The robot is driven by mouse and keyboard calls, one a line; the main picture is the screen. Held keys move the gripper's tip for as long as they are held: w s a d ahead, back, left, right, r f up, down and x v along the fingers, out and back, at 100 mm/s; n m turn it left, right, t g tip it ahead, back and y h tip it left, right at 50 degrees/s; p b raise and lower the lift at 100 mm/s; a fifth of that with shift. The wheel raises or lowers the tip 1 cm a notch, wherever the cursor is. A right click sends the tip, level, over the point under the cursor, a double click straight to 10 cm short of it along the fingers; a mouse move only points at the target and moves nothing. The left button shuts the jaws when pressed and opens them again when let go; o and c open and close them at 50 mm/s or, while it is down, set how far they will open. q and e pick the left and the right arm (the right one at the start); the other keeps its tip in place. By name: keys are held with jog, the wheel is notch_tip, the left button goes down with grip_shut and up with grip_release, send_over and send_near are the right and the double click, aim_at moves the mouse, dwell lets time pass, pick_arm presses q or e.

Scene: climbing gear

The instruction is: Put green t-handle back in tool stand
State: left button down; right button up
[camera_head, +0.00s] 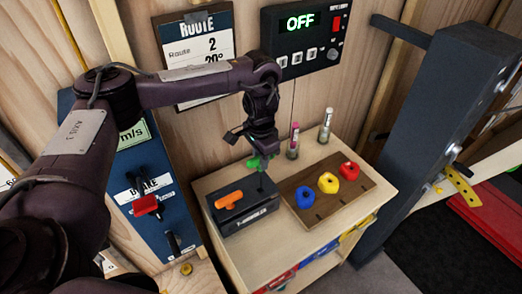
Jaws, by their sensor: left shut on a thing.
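The green t-handle (255,162) is at the fingertips of my left gripper (258,148), which is shut on it. Its dark shaft points down toward the tool stand (248,214), a dark box on the wooden cabinet top. An orange t-handle (229,200) sits in the left part of the stand. The green handle is above the stand's right end; I cannot tell whether its shaft tip is in a hole. My right gripper is not in view.
A wooden board (308,207) with blue, yellow (328,183) and red holds lies right of the stand. Two small upright bottles (293,141) stand behind it. A dark post (440,110) rises at the right. The cabinet's front top is clear.

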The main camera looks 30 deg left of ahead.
aim_at(261, 182)
pick_arm(q)
jog(key=shift+f, duration=0.7)
notch_tip(261, 182, down, 6)
jog(key=b, duration=0.5)
jog(key=shift+r, duration=0.15)
jog(key=shift+f+b, duration=0.95)
jog(key=shift+b, duration=0.3)
jog(key=shift+f+b, duration=0.35)
jog(key=shift+f, duration=0.65)
jog(key=c, duration=1.2)
grip_release()
jog(key=shift+o, duration=0.2)
notch_tip(261, 182, up, 8)
jog(key=shift+f+p, duration=0.1)
jog(key=shift+p, duration=0.5)
